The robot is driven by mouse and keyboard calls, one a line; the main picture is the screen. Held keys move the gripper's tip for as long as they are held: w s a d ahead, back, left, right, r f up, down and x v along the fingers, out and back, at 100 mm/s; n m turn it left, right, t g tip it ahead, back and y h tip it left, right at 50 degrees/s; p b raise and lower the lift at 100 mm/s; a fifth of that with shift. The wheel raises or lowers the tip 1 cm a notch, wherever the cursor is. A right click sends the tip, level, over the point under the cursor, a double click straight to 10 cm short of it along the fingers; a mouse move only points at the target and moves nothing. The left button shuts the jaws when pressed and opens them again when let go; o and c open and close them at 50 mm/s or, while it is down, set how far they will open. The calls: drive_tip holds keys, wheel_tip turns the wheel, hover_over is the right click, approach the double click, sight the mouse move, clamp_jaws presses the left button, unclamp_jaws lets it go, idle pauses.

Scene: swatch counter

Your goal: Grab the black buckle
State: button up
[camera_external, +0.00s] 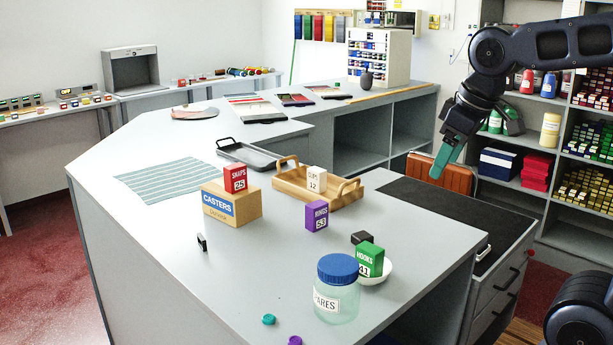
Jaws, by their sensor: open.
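A small black piece (202,243), which looks like the black buckle, stands on the grey counter (150,215) near its left edge, in front of the CASTERS box. A second black, block-like piece (361,238) sits behind the green HOOKS box, at the white bowl; I cannot tell whether it touches the bowl. My gripper (438,172), with teal fingers, is raised at the right, over the counter's dark mat. It is open, seems to hold nothing, and is well apart from both black pieces.
The CASTERS box (230,208) bears a red SNAPS box (235,178). A wooden tray (345,196), a purple RINGS box (316,215), the green HOOKS box (370,260), the white bowl (381,275) and a blue-lidded jar (337,290) stand on the counter. The front left is clear.

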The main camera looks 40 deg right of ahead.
drive_tip(key=w+a+r+n+g, duration=0.1)
drive_tip(key=w+a+n, duration=0.1)
drive_tip(key=w, duration=0.4)
drive_tip(key=w+a+r+n, duration=0.1)
drive_tip(key=w+r, duration=0.1)
drive_tip(key=w, duration=0.4)
drive_tip(key=n+g, duration=0.3)
drive_tip(key=n, duration=0.7)
hover_over(200, 236)
wheel_tip(200, 236, down, 21)
drive_tip(key=f, duration=0.4)
drive_tip(key=shift+d+f, duration=0.2)
drive_tip(key=shift+f, duration=0.05)
drive_tip(key=shift+s+a+f, duration=0.1)
drive_tip(key=shift+a+f, duration=0.05)
drive_tip(key=shift+f, duration=1.2)
drive_tip(key=shift+a+f, duration=0.1)
drive_tip(key=shift+f, duration=1.25)
drive_tip(key=c, duration=1)
